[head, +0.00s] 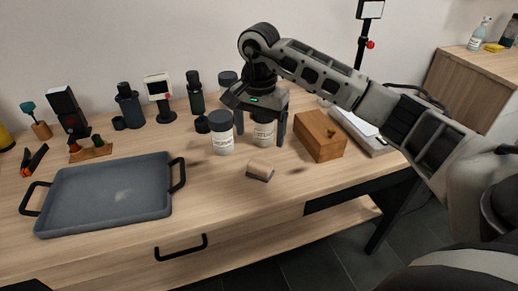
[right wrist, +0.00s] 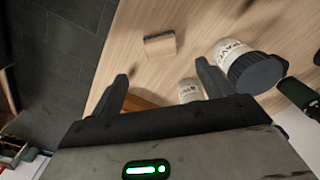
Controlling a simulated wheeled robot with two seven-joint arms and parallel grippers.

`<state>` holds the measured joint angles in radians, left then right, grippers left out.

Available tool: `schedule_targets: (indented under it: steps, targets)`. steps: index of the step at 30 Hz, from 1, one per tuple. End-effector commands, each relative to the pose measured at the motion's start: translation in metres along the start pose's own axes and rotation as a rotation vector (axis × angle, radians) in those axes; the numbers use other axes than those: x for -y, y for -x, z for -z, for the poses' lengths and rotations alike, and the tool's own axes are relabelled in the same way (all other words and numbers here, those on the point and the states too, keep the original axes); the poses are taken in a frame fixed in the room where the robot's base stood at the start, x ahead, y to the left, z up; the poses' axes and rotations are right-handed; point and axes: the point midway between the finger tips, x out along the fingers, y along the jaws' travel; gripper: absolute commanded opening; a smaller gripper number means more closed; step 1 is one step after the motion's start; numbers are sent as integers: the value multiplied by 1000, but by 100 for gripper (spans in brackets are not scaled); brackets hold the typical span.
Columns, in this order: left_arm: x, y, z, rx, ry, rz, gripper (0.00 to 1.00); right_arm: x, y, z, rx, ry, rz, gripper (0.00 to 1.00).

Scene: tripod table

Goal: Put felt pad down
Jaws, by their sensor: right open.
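The felt pad (head: 260,170), which seems to be the small block with a tan top and dark underside, lies on the wooden table in front of two jars. It also shows in the right wrist view (right wrist: 160,46), beyond the fingertips. My right gripper (head: 260,134) is open, fingers pointing down, above and behind the pad near the jars. In the right wrist view its two fingers (right wrist: 160,74) are spread with nothing held between them. My left gripper is not in view.
A white jar with a dark lid (head: 222,138) stands left of my right gripper; another jar (head: 263,137) appears between its fingers. A wooden box (head: 320,137) is to the right. A grey tray (head: 110,195) lies left. Table around the pad's front is clear.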

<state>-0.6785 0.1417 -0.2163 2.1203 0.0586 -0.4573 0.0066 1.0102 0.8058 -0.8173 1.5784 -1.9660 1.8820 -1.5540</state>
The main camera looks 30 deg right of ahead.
Motion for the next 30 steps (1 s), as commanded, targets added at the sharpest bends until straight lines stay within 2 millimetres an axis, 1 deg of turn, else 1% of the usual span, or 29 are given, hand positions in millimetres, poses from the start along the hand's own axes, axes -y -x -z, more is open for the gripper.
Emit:
schedule_targets:
  steps: [3, 5, 7, 8, 11, 12, 14, 15, 16, 17, 18, 19, 20, 21, 22, 23, 24, 25, 26, 27, 28, 30]
  targets:
    - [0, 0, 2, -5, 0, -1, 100, 0, 4, 0, 0, 0, 0, 79]
    - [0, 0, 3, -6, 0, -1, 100, 1, 2, -4, 12, 1, 6, 79]
    - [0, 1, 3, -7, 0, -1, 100, 8, -8, -20, 65, 2, 31, 79]
    - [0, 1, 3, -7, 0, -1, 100, 12, -14, -31, 104, 1, 51, 79]
    - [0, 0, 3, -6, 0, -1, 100, 31, -38, -96, 335, -36, 143, 79]
    - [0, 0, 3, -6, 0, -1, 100, 38, -44, -132, 476, -75, 183, 79]
    - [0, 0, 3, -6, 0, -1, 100, 47, -45, -192, 742, -178, 232, 79]
    - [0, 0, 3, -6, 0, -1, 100, 52, -36, -232, 956, -283, 247, 79]
    - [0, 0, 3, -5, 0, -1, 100, 55, -25, -256, 1119, -376, 245, 79]
    - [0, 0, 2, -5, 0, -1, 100, 57, -13, -274, 1279, -480, 232, 79]
    - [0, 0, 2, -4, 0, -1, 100, 60, 6, -290, 1492, -635, 194, 79]
    - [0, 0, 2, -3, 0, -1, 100, 62, 18, -296, 1646, -762, 150, 79]
    - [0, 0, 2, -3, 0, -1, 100, 64, 28, -297, 1798, -898, 94, 79]
    - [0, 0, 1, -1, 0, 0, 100, 66, 37, -290, 1988, -1094, 1, 79]
    - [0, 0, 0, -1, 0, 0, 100, 67, 39, -280, 2124, -1250, -84, 79]
    - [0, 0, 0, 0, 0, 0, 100, 68, 36, -268, 2250, -1415, -181, 79]
    - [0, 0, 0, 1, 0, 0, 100, 66, 23, -250, 2402, -1646, -329, 79]
    - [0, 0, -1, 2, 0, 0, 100, 62, 9, -236, 2503, -1826, -454, 79]
    - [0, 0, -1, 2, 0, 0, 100, 56, -10, -223, -2297, 1784, 522, 79]
    - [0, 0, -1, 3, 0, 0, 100, 44, -38, -210, -2016, 1696, 590, 79]
    - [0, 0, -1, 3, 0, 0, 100, 32, -61, -203, -1820, 1623, 627, 79]
    - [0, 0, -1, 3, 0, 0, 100, 3, -109, -199, -1445, 1463, 675, 79]
